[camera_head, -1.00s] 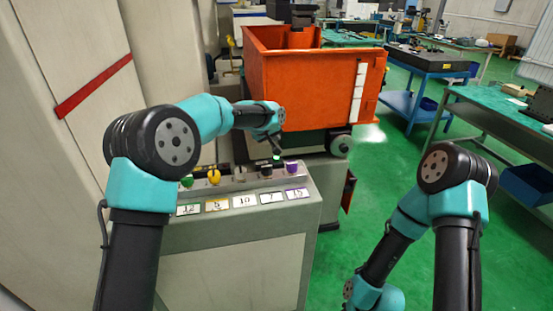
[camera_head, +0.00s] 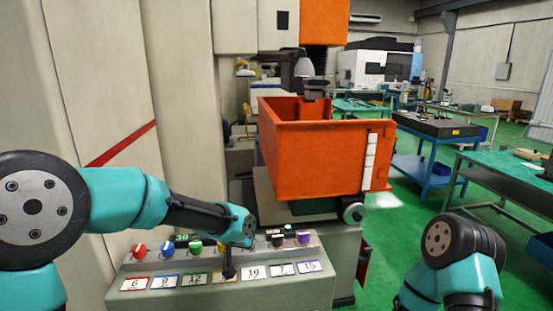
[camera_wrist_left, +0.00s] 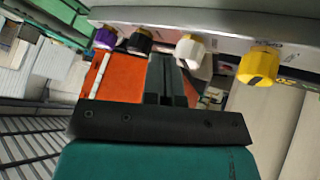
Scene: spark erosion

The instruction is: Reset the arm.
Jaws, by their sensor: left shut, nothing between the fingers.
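My left arm reaches in from the left in the head view. Its gripper (camera_head: 228,268) points down at the front of the control panel (camera_head: 140,284), over the label left of "10". In the left wrist view the dark fingers (camera_wrist_left: 168,80) are together and empty. There the white knob (camera_wrist_left: 190,48) and yellow knob (camera_wrist_left: 259,65) are right of the fingers, and the black (camera_wrist_left: 140,40) and purple (camera_wrist_left: 106,37) knobs left. The head view hides the yellow knob behind the gripper; I cannot tell contact. My right arm (camera_head: 455,260) is at lower right, its gripper out of view.
Red (camera_head: 139,250), blue (camera_head: 168,248) and green (camera_head: 195,247) knobs stand on the panel's left part. An orange tank (camera_head: 318,165) stands right behind the panel. A blue cart (camera_head: 420,165) and green-topped bench (camera_head: 500,175) are at the right, with open green floor between.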

